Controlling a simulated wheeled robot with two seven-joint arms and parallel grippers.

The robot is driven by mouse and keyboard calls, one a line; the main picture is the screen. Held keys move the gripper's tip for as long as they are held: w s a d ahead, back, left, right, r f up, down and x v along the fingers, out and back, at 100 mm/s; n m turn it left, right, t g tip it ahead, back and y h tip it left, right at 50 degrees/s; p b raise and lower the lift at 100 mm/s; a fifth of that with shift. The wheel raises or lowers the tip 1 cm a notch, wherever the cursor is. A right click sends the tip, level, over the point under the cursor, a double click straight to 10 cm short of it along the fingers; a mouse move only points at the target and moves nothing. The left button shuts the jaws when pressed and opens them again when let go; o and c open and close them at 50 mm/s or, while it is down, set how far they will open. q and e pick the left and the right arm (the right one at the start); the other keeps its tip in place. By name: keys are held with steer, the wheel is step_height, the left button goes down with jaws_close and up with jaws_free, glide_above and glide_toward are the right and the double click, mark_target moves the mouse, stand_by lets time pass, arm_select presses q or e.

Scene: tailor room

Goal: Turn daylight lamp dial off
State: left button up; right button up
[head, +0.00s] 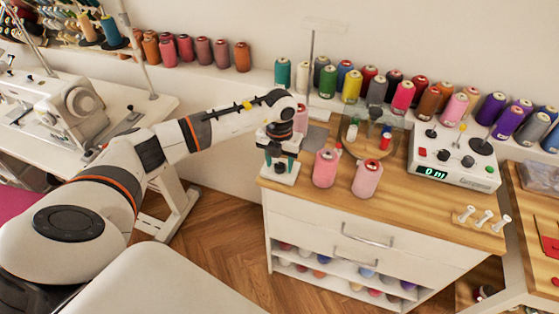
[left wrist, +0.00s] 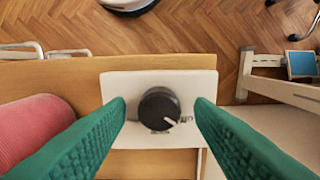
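The black round dial (left wrist: 159,109) sits on a white base plate (left wrist: 115,86) at the edge of the wooden top. In the head view my left gripper (head: 279,165) points down over the white base plate (head: 282,178) at the cabinet's left corner, and hides the dial. My right gripper is in neither view.
Two pink thread spools (head: 325,168) (head: 367,179) stand close to the right of my left gripper. A thin upright pole (head: 310,60) stands behind. A white device with a green display (head: 453,160) sits further right. Coloured spools line the wall.

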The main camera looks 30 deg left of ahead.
mark_target(279, 165)
arm_select(q)
step_height(279, 165, up, 12)
steer(key=b, duration=0.1)
steer(key=shift+b, duration=0.4)
stand_by(0.4)
